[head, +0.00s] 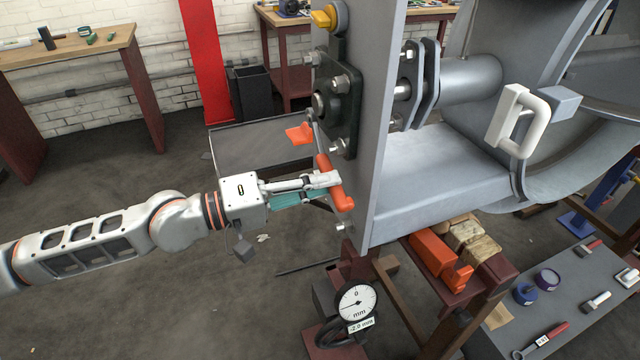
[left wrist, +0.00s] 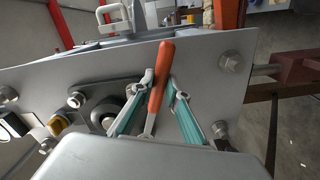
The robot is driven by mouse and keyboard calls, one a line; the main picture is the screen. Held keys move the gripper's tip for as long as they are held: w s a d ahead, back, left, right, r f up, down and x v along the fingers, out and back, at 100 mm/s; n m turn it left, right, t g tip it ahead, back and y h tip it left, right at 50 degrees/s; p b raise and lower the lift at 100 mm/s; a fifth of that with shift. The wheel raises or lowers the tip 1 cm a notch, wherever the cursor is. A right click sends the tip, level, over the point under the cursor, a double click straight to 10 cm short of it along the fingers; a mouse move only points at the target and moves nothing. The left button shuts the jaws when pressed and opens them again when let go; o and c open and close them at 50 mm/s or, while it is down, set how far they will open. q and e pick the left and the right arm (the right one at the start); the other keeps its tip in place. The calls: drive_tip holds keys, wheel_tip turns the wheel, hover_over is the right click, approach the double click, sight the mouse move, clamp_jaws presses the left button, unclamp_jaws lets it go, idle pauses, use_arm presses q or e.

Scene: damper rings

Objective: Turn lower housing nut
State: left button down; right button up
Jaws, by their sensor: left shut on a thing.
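The dark bearing housing (head: 343,95) is bolted to the grey upright plate (head: 376,140). Its lower nut (head: 338,146) shows at the bottom corner of the housing. My left gripper (head: 333,184) is shut on an orange handle (head: 345,200) in front of the plate, below the housing. In the left wrist view the orange handle (left wrist: 161,72) stands between the teal-lined fingers (left wrist: 160,84), with a grey metal shank (left wrist: 150,125) below it. Whether the tool sits on the nut is hidden. My right gripper is not in view.
Another orange piece (head: 299,134) sticks out left of the housing. A dial gauge (head: 356,302) stands below the plate. An orange block (head: 432,254) lies on the red stand to the right. A grey table (head: 560,300) holds brushes and jars. The floor at left is free.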

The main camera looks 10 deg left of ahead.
use_arm(q)
drive_tip(key=shift+w+d, duration=0.2)
drive_tip(key=shift+d, duration=0.1)
drive_tip(key=c, duration=1.9)
unclamp_jaws()
drive_tip(key=c, duration=0.4)
